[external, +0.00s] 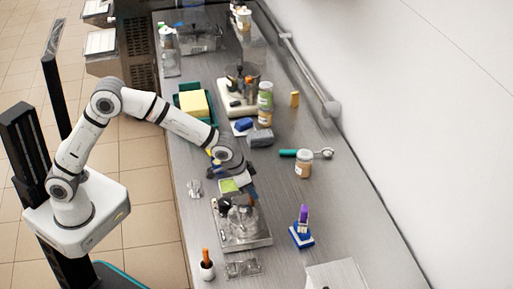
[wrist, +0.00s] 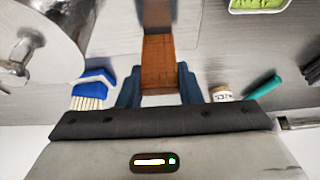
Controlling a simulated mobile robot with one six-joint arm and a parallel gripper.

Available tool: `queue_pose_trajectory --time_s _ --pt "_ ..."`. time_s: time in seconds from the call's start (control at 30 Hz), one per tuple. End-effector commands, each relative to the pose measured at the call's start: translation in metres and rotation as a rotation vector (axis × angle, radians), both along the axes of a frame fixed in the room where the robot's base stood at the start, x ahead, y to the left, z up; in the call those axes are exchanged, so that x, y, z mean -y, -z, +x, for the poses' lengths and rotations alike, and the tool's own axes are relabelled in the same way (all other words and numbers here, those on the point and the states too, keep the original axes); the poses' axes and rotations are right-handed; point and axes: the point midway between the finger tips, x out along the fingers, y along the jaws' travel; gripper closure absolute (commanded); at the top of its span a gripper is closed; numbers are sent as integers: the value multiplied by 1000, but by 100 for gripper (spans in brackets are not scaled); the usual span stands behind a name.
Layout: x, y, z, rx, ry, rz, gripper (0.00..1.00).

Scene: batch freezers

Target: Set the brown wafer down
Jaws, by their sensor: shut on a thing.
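My gripper (wrist: 160,84) has dark blue fingers, and they are shut on the brown wafer (wrist: 160,62), a flat brown block with a grain, in the wrist view. The wafer's lower end is between the fingers and its other end points away from them. In the external view my gripper (external: 248,199) is over the steel counter (external: 200,228), beside a metal tray-like stand (external: 258,240) with a shiny metal vessel.
A lidded jar (external: 304,164) and a teal-handled tool (external: 290,153) are further back. A white dish with green contents (wrist: 258,6) is near my gripper. Clear counter lies between the jar and blue holder.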

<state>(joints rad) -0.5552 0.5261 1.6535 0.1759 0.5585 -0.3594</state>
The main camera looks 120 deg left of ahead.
Motion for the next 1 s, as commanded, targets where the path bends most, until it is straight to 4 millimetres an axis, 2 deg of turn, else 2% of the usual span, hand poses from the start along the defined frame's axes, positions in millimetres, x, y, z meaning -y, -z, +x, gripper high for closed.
queue_pose_trajectory --time_s 0.37,0.4,0.63,1.0 --pt "0 9 0 0 0 0 89" --pt "0 8 0 1 0 1 66" --pt "0 7 0 0 0 0 48" --pt "1 0 0 2 0 1 46"
